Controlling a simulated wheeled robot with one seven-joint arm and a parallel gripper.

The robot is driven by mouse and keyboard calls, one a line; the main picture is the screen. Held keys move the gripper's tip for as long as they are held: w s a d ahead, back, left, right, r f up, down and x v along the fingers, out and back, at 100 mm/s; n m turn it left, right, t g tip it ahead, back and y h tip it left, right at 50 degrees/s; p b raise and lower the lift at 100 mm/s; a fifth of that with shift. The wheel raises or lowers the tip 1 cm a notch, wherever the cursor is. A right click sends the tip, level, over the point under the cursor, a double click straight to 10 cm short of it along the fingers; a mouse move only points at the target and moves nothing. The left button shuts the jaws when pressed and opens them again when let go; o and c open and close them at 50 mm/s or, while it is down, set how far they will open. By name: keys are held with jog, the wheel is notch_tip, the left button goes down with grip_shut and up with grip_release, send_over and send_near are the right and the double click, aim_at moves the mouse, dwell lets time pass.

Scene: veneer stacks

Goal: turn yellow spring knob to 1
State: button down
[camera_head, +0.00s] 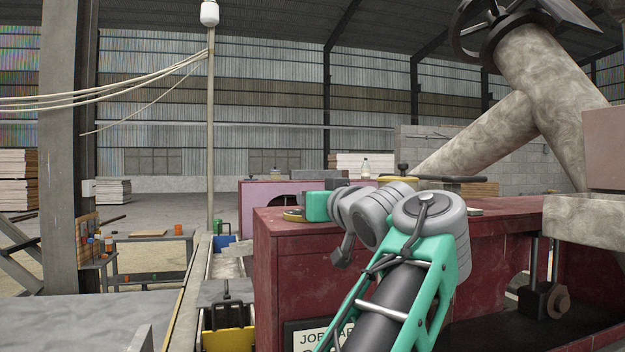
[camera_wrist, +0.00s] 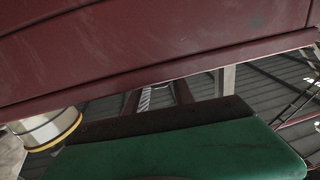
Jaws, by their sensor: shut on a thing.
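The yellow spring knob (camera_head: 295,215) shows as a small yellow ring at the left end of the dark red machine's top (camera_head: 275,228) in the head view. My gripper (camera_head: 308,208), a green block at the end of my arm, is right against its right side. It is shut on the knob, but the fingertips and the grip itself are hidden. The knob's setting and its marks cannot be read. In the wrist view a green part with a dark edge fills the bottom, below the dark red surface (camera_wrist: 150,50).
A yellow disc (camera_head: 398,180) and a dark lever (camera_head: 445,179) are farther back. A pale cylinder with a yellow rim (camera_wrist: 48,130) is at the lower left in the wrist view. A large pale pipe (camera_head: 540,80) rises at right. A yellow bin (camera_head: 229,341) stands at front left.

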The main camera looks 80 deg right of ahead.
jog(key=shift+s+d+r+n+t+y+p, duration=0.1)
jog(key=shift+r+n+t+y+p, duration=0.1)
jog(key=shift+n+t+y+p, duration=0.45)
jog(key=shift+s+d+r+n+t+y+p, duration=0.1)
jog(key=shift+r+n+t+y+p, duration=0.05)
jog(key=shift+n+t+y+p, duration=0.45)
jog(key=shift+a, duration=0.1)
jog(key=shift+w, duration=0.1)
jog(key=c, duration=1.4)
grip_release()
jog(key=o, duration=0.3)
jog(key=shift+f, duration=0.2)
jog(key=shift+o, duration=0.2)
